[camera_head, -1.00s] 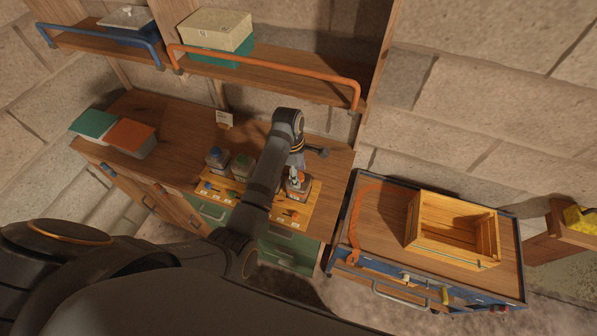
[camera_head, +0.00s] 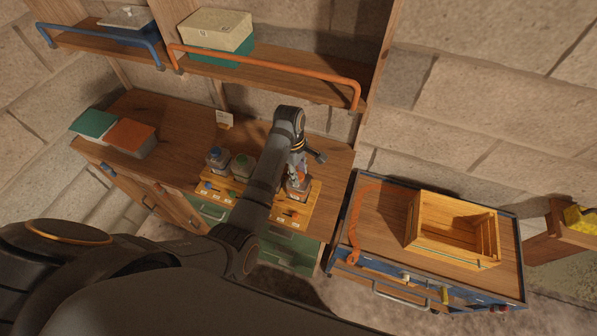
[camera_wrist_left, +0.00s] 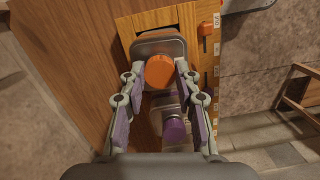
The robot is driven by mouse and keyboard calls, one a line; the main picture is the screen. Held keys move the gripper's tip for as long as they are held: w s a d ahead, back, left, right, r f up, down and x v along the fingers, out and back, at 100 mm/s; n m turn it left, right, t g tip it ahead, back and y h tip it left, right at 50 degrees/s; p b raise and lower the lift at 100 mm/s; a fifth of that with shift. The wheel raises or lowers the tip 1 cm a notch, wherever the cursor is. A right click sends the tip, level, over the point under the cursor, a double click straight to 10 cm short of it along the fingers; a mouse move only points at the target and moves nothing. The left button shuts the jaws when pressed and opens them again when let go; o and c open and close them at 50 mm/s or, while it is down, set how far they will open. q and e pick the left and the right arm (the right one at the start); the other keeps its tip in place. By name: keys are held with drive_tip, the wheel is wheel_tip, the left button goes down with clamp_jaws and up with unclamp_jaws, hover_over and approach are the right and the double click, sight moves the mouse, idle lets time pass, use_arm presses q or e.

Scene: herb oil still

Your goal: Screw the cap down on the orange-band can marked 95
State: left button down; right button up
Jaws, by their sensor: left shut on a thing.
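My left gripper (camera_head: 296,174) reaches down over the can (camera_head: 299,192) at the right end of the row on the wooden board. In the left wrist view the can (camera_wrist_left: 158,45) is grey metal with an orange cap (camera_wrist_left: 160,71). The fingertips of my left gripper (camera_wrist_left: 157,72) are on both sides of this cap, shut on it. The cap sits over the can's top, seen from above; how tightly it is seated cannot be told. The number 95 is not readable. My right gripper is not in view.
A purple-capped item (camera_wrist_left: 175,130) shows between my fingers. The wooden board (camera_head: 205,196) carries small coloured knobs. A wooden crate (camera_head: 440,250) stands on the cart at right. A shelf hangs above.

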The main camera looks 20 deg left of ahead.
use_arm(q)
drive_tip(key=m, duration=0.4)
drive_tip(key=shift+g, duration=0.3)
drive_tip(key=m, duration=0.4)
drive_tip(key=shift+y, duration=0.3)
drive_tip(key=m, duration=0.4)
drive_tip(key=shift+g, duration=0.3)
drive_tip(key=m+y, duration=0.1)
drive_tip(key=m, duration=0.3)
drive_tip(key=shift+f, duration=0.1)
drive_tip(key=c, duration=0.9)
unclamp_jaws()
drive_tip(key=shift+c, duration=0.4)
